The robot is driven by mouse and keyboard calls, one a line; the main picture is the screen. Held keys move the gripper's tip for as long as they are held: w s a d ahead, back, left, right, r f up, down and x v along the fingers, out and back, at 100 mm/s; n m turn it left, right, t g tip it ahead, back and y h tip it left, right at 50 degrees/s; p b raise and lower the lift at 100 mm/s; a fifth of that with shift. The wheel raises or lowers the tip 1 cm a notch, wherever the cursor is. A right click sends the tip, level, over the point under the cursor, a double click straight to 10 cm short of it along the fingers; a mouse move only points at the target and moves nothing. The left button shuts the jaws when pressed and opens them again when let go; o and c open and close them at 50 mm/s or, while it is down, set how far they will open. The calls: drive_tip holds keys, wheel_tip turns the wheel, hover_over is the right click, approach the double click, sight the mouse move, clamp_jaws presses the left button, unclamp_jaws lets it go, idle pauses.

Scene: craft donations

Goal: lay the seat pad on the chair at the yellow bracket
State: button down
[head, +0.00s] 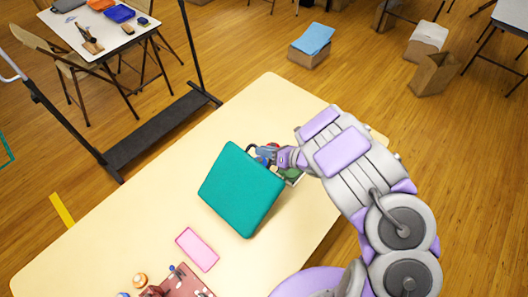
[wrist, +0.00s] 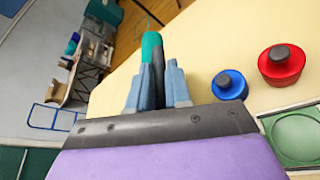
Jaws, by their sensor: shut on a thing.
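The seat pad (head: 242,190) is a teal square cushion, held tilted above the cream table in the head view. My gripper (head: 266,153) is at its upper right edge, shut on it. In the wrist view the seat pad (wrist: 151,46) shows nearly edge-on, with a dark strip beside it, between the blue-grey fingertips of my gripper (wrist: 152,84). A tan folding chair (head: 42,47) stands at the far left by a white table. A short yellow strip (head: 62,210) lies on the floor left of the cream table; I cannot tell if it is the bracket.
The cream table (head: 120,235) holds a pink tray (head: 197,249) and small craft items. A blue knobbed pot (wrist: 229,84), a red one (wrist: 281,65) and a green-lined tray (wrist: 298,135) are near my gripper. A black rack base (head: 160,133) stands between the cream table and the chair.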

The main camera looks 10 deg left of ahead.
drive_tip(key=f, duration=0.1)
drive_tip(key=w+f, duration=0.1)
drive_tip(key=w+a+f, duration=0.1)
drive_tip(key=shift+f, duration=0.4)
drive_tip(key=c, duration=1.5)
unclamp_jaws()
drive_tip(key=shift+a, duration=0.2)
drive_tip(key=o, duration=0.4)
drive_tip(key=shift+a+f, duration=0.1)
drive_tip(key=shift+a, duration=0.3)
drive_tip(key=shift+o, duration=0.2)
drive_tip(key=v, duration=1.2)
drive_tip(key=shift+d, duration=0.3)
